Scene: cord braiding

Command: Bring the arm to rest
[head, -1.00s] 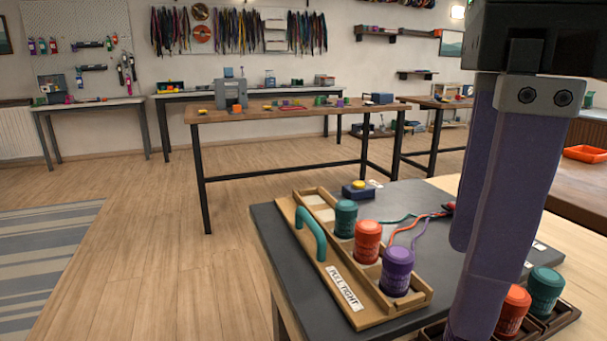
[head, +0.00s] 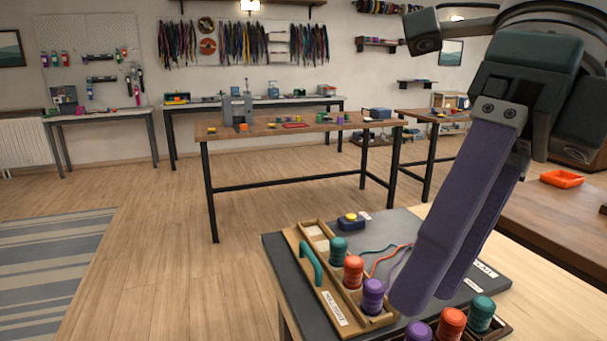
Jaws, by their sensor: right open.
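My right gripper (head: 425,298) is at the right of the head view, its two long purple fingers pointing down and left. It is open with nothing between the fingers. It hangs in front of the dark work mat (head: 285,275). A wooden tray (head: 302,275) on the mat holds a teal spool (head: 338,250), an orange spool (head: 353,271) and a purple spool (head: 373,296). Coloured cords (head: 385,251) run from there to the right, partly hidden behind the fingers. My left gripper is out of view.
A second dark tray (head: 503,331) at the bottom holds purple, orange (head: 451,323) and teal (head: 481,313) spools. A small box with a yellow button (head: 351,221) stands behind the tray.

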